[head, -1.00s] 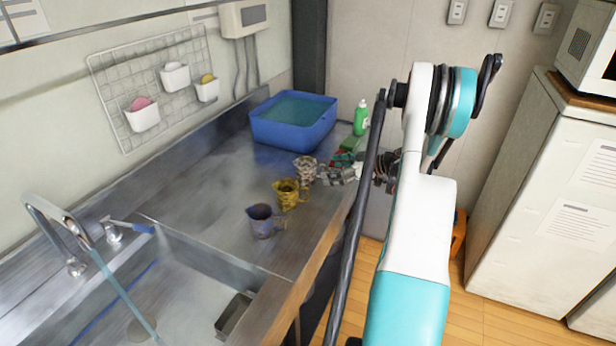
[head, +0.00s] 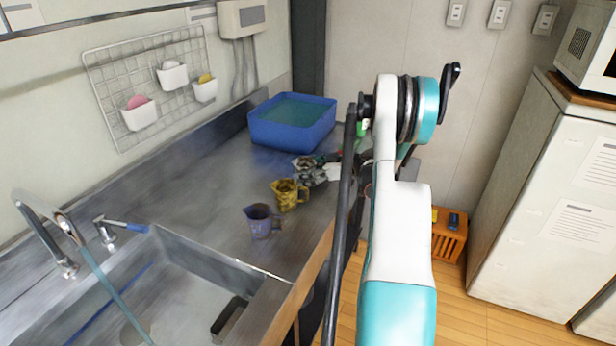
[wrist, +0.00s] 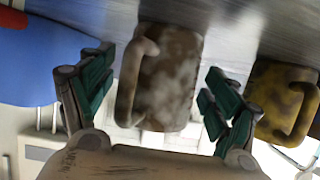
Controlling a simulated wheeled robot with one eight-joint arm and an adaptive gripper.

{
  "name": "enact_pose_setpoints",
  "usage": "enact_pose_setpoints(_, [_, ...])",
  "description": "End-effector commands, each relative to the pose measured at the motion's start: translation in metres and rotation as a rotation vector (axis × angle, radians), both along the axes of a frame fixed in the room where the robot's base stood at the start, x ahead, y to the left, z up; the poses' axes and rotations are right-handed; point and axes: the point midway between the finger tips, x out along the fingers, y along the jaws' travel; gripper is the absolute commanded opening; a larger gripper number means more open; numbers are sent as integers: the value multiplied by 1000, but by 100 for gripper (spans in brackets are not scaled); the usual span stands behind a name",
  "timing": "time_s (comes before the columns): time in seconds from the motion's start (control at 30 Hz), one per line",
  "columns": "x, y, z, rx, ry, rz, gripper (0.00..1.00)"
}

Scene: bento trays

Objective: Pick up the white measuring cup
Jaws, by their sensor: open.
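The white measuring cup (head: 303,163) stands on the steel counter; it looks mottled grey-brown and whitish. In the wrist view the cup (wrist: 178,75) sits between my two fingers, its handle toward the left finger. My gripper (head: 316,176) is open at the cup and partly hides it in the head view. In the wrist view my gripper (wrist: 157,72) has one green-padded finger on each side, with gaps between the pads and the cup. Whether either finger touches it I cannot tell.
A yellow mottled cup (head: 288,195) stands close by, near my right finger in the wrist view (wrist: 283,95). A purple-grey cup (head: 261,221) stands nearer the sink (head: 190,300). A blue basin (head: 292,122) is behind. A green bottle (head: 363,127) is mostly hidden by my arm.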

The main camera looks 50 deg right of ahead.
Motion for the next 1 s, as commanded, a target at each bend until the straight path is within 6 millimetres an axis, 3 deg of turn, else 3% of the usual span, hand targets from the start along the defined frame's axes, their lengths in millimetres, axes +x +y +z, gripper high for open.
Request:
enact_pose_setpoints(0.07, [0,0,1,0,0,0,81])
enact_pose_setpoints(0.1, [-1,0,1,0,0,0,77])
enact_pose_setpoints(0.3, [-1,0,1,0,0,0,34])
enact_pose_setpoints(0.73, [-1,0,5,0,0,0,34])
enact_pose_setpoints(1.0, [-1,0,38,0,0,0,34])
